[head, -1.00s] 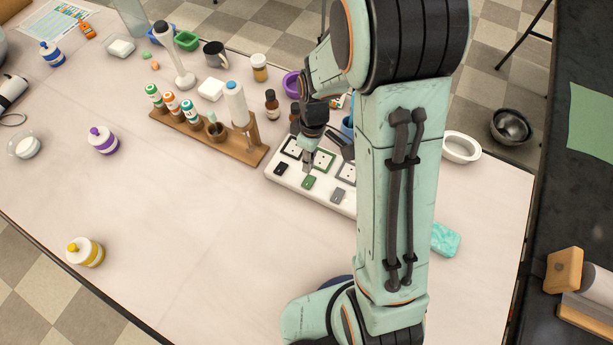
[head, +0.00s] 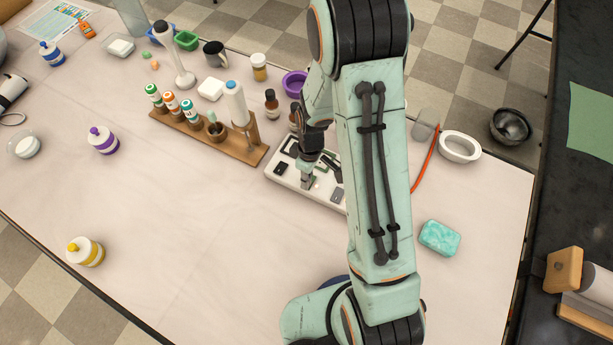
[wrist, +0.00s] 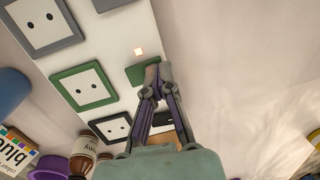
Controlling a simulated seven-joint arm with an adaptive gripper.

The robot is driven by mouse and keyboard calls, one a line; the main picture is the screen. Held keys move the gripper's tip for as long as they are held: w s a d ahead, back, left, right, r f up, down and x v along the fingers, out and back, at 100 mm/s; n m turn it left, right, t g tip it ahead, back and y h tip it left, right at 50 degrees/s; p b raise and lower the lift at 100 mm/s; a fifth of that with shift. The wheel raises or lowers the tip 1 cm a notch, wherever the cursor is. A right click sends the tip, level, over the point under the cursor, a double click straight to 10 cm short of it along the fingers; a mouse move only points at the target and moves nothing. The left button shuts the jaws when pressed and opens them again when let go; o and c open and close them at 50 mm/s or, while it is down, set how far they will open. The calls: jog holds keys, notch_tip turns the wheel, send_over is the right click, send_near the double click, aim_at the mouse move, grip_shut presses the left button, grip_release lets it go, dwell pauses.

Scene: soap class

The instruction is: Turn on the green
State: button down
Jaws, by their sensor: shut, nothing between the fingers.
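The white power strip (head: 284,179) lies on the table with coloured sockets and switches. In the wrist view its green-framed socket (wrist: 84,87) sits left of the green switch (wrist: 138,74). In the head view my gripper (head: 307,183) is low over the strip and hides the green switch. The black switch (head: 281,168) is to its left.
A wooden rack (head: 209,137) with small bottles stands left of the strip. A brown bottle (head: 271,104) and a purple bowl (head: 295,83) stand behind it. A teal sponge (head: 440,238) lies to the right. The table in front of the strip is clear.

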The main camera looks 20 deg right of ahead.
jog(key=shift+w+d+r, duration=0.25)
jog(key=shift+w+d, duration=0.25)
jog(key=shift+d, duration=0.05)
dwell(0.4)
notch_tip(320, 180, up, 14)
jog(key=s+a, duration=0.1)
jog(key=shift+a, duration=0.15)
jog(key=shift+s, duration=0.1)
dwell(0.4)
